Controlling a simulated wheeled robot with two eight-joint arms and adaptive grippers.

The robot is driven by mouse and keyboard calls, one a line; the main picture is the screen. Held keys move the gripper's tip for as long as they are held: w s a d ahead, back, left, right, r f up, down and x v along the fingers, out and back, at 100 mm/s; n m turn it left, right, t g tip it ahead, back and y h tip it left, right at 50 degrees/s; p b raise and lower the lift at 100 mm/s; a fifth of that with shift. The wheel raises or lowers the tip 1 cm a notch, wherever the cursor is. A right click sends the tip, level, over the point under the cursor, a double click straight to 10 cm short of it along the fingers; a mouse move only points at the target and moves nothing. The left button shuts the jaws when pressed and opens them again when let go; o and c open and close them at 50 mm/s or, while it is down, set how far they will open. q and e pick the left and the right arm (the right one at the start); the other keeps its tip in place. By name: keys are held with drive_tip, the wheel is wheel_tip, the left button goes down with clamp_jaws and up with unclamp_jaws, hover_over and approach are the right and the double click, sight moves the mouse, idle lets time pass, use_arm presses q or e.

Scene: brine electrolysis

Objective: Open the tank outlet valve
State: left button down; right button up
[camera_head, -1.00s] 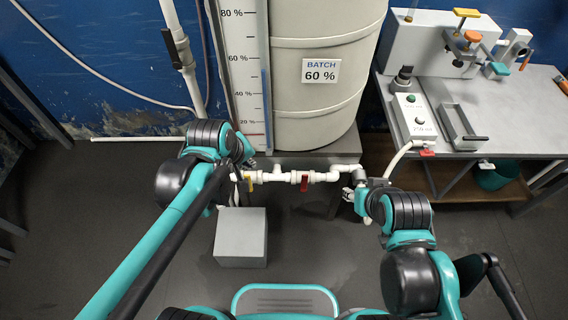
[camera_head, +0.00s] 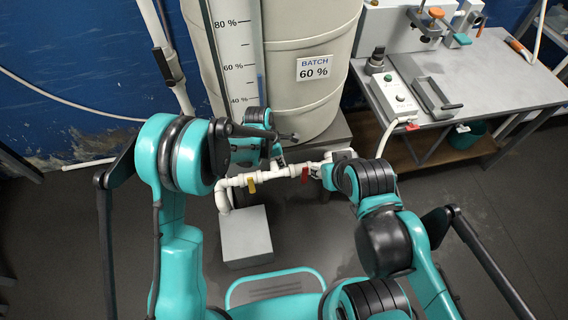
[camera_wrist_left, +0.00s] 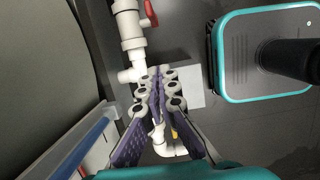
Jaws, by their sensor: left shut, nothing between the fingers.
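A white pipe (camera_head: 278,174) runs below the tank (camera_head: 305,62). It carries a valve with a yellow handle (camera_head: 251,184) and one with a red handle (camera_head: 305,173); which is the tank outlet valve is not marked. My left gripper (camera_head: 279,160) is above the pipe between the two handles, with its fingers together and empty. In the left wrist view, its closed fingers (camera_wrist_left: 159,82) lie over the pipe, the red handle (camera_wrist_left: 150,12) is beyond the tips, and the yellow handle (camera_wrist_left: 174,133) is partly hidden. My right gripper (camera_head: 318,171) is by the pipe's right end, its jaws unclear.
A grey box (camera_head: 243,236) stands on the floor under the pipe. A bench (camera_head: 490,85) with a control box (camera_head: 393,98) is at the right. A level scale (camera_head: 233,45) stands at the tank's front left. Floor in front is open.

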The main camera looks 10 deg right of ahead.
sight(305, 175)
use_arm(q)
drive_tip(key=d+f+b, duration=0.4)
drive_tip(key=d+f, duration=0.2)
drive_tip(key=f, duration=0.2)
drive_tip(key=shift+w, duration=0.15)
use_arm(e)
wheel_tip(305, 175, down, 5)
drive_tip(key=shift+r, duration=0.1)
use_arm(q)
drive_tip(key=shift+w+d, duration=0.1)
